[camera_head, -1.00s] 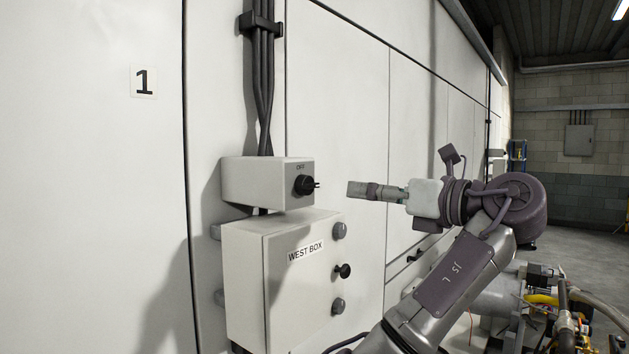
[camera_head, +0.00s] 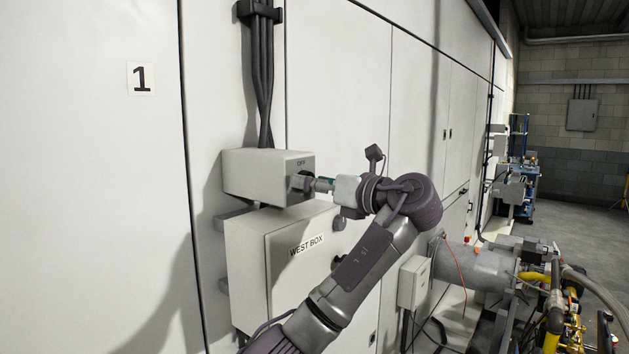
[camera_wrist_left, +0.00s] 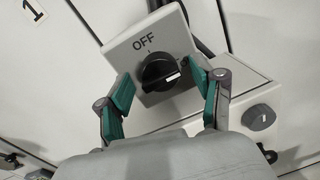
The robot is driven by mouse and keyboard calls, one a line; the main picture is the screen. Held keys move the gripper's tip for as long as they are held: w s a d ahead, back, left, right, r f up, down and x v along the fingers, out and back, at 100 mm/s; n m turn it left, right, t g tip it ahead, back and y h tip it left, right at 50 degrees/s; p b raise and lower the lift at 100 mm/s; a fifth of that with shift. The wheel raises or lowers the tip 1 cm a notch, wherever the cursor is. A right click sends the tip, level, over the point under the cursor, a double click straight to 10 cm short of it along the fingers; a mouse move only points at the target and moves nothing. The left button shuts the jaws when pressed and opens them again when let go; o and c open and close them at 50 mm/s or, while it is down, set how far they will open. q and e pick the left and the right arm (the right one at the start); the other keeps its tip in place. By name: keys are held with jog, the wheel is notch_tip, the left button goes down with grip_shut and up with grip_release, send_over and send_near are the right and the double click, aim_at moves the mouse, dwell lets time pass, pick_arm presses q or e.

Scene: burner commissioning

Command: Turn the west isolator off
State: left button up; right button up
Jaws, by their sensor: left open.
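The west isolator is a light grey box (camera_head: 252,176) on the wall panel, above the box labelled WEST BOX. Its black rotary knob (camera_wrist_left: 158,72) shows in the left wrist view, with OFF printed above it. The knob's white mark points right and slightly up, away from OFF; a second label on that side is mostly hidden by a finger. My left gripper (camera_head: 304,183) is at the isolator's front face and covers the knob in the head view. In the wrist view its green-padded fingers (camera_wrist_left: 160,82) are open, one on each side of the knob. I cannot tell whether they touch it.
WEST BOX (camera_head: 255,270) stands just below the isolator, partly behind my left arm. Black cables (camera_head: 262,85) run up from the isolator. Pipes and a grey cylinder (camera_head: 470,268) stand at the right. The floor (camera_head: 590,235) is open at the far right.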

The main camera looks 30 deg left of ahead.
pick_arm(q)
jog(key=shift+c, duration=0.2)
jog(key=shift+d, duration=0.1)
jog(key=c, duration=1.1)
jog(key=shift+w+f+n+g+y+b, duration=0.2)
jog(key=shift+n+b, duration=1.3)
jog(key=shift+n, duration=1.6)
jog(key=shift+s+n+g+y+b, duration=0.2)
jog(key=shift+n+b, duration=1.3)
jog(key=shift+n, duration=1.6)
jog(key=shift+w+f+n+g+y+b, duration=0.25)
jog(key=shift+n+b, duration=1.25)
jog(key=shift+n, duration=1.6)
jog(key=shift+s+r, duration=0.1)
